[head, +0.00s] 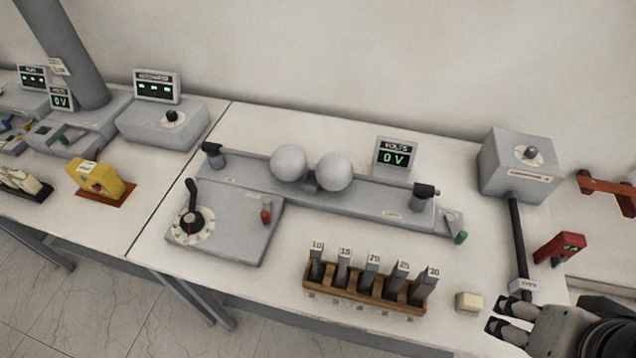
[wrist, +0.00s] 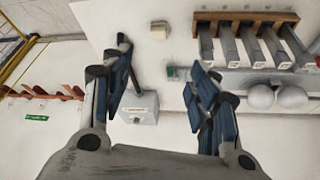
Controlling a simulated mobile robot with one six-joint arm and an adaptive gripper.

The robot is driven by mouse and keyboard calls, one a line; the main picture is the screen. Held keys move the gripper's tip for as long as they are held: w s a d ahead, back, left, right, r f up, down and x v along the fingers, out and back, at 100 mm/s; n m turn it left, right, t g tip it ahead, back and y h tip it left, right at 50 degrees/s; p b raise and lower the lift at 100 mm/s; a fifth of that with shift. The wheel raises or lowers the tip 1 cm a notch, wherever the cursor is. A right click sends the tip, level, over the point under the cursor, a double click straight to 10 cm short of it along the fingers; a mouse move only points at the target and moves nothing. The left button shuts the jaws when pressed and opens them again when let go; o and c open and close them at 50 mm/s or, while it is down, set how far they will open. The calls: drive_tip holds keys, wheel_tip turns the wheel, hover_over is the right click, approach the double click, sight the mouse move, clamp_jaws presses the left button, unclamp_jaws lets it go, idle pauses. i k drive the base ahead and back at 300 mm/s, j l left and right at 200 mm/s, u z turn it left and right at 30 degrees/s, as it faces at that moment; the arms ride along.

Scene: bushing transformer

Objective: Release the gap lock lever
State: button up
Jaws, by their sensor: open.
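The sphere gap has two grey spheres (head: 311,168) on a long grey rail (head: 370,200). A short lever with a green tip (head: 460,237) sits at the rail's right end; its green tip also shows in the wrist view (wrist: 170,71). A red-tipped lever (head: 266,215) stands on the grey base at left, beside a dial with a black handle (head: 191,214). No readable label shows which one is the gap lock lever. My gripper (head: 503,316) is open and empty at the lower right, apart from these levers. Its spread fingers show in the wrist view (wrist: 163,82).
A wooden rack (head: 362,291) of numbered gauge blocks and a cream block (head: 469,302) stand near the front edge. A grey knob box (head: 518,165) with a black rod (head: 519,240) and a red meter (head: 559,249) are at right. A voltmeter (head: 394,157) reads 0 V.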

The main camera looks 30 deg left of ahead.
sight(265, 213)
drive_tip(key=u, duration=1.9)
drive_tip(key=i+z, duration=0.1)
drive_tip(key=i, duration=0.3)
